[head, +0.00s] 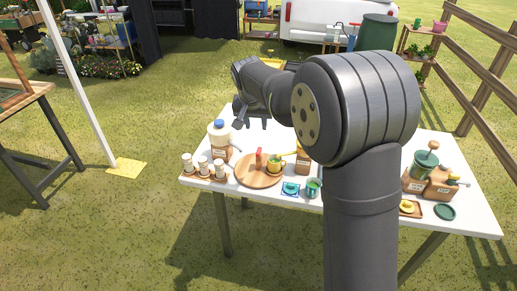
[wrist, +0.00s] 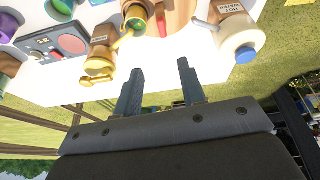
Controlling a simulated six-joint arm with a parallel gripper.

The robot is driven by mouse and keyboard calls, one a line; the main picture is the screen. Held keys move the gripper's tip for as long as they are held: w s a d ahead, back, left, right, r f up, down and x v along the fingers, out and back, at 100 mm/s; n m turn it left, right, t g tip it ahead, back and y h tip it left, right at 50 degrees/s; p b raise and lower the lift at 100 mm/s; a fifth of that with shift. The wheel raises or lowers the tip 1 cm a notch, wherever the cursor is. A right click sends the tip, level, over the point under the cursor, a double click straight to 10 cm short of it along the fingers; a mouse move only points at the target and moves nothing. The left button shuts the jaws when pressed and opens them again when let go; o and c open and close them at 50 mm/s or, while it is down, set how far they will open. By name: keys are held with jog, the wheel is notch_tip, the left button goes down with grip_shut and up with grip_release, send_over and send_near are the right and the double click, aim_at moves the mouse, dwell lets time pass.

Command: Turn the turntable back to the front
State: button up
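The turntable (head: 248,181) is a round wooden disc near the front left of the white table. A red upright piece (head: 258,158) and a yellow mug (head: 276,166) with a green inside stand on it. In the wrist view the turntable (wrist: 178,22) shows partly at the top, with the red piece (wrist: 160,22) and the yellow mug (wrist: 137,17). My gripper (head: 250,120) is above the table, behind the turntable, apart from it. In the wrist view my gripper (wrist: 160,85) is open, with nothing between its fingers.
A white jug with a blue cap (head: 219,136) and several small jars (head: 204,167) stand left of the turntable. A blue coaster (head: 290,189) and a green cup (head: 313,188) are to its right. A wooden-based green grinder (head: 420,170) stands at the table's right.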

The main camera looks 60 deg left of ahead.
jog(key=m, duration=0.1)
send_near(259, 150)
jog(key=x, duration=0.8)
jog(key=shift+a+f, duration=0.1)
jog(key=shift+f, duration=0.15)
grip_shut()
